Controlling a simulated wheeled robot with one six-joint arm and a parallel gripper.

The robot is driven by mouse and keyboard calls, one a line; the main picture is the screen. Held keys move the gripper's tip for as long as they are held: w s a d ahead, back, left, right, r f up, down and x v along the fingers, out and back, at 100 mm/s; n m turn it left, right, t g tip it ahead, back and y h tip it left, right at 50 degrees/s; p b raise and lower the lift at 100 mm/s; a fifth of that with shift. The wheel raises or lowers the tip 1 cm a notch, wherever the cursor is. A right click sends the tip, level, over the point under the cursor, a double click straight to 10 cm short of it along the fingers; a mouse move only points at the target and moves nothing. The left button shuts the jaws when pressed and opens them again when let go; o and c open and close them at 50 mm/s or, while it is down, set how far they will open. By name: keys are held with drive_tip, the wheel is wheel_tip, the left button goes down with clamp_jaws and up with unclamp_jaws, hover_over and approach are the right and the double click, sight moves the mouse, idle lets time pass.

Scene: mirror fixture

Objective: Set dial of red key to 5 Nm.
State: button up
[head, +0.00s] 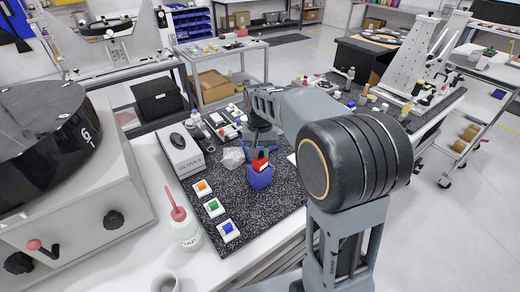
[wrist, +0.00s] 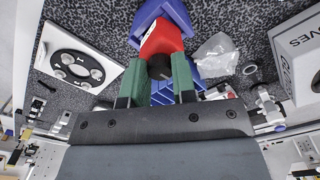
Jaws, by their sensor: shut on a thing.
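The red key (wrist: 162,38) is a red block with a dark round part (wrist: 160,67) at its near end in the wrist view. The green fingertips of my gripper (wrist: 158,75) are shut on that end, one on each side. The key lies against a blue stand (wrist: 173,12); I cannot tell how deep it sits in it. In the head view the red key (head: 260,164) shows above the blue stand (head: 260,181), just below my gripper (head: 264,150). No dial numbers can be read.
A speckled black mat (head: 185,213) covers the bench. A gloves box (head: 180,152), a clear plastic bag (wrist: 216,55) and orange, green and blue buttons (head: 214,207) are near. A white bottle (head: 186,230) stands at the left edge.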

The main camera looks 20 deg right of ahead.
drive_tip(key=shift+n, duration=0.4)
drive_tip(key=o, duration=0.9)
wheel_tip(320, 180, up, 14)
drive_tip(key=shift+f, duration=0.1)
drive_tip(key=shift+w, duration=0.1)
